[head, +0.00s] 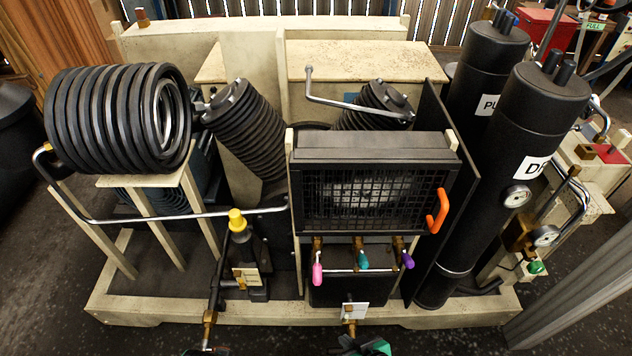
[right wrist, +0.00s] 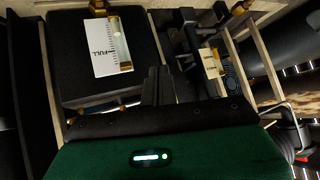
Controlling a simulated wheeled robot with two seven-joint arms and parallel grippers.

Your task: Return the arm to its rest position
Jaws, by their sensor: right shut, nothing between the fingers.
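My right gripper (head: 349,341) shows at the bottom edge of the head view, with part of its green body beside it. In the right wrist view its dark fingers (right wrist: 158,86) are shut together with nothing between them. They point toward the front of the air compressor (head: 430,316), near a black box with a level gauge (right wrist: 119,45) marked FULL. I cannot tell how far apart they are.
A caged fan unit (head: 350,190) with an orange handle (head: 437,211) stands mid-frame. Below it are pink (head: 317,273), teal (head: 363,260) and purple (head: 408,261) valve levers. A yellow-capped part (head: 237,220) stands left. Two black cylinders (head: 490,180) rise at right. Dark floor (head: 60,310) is clear at lower left.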

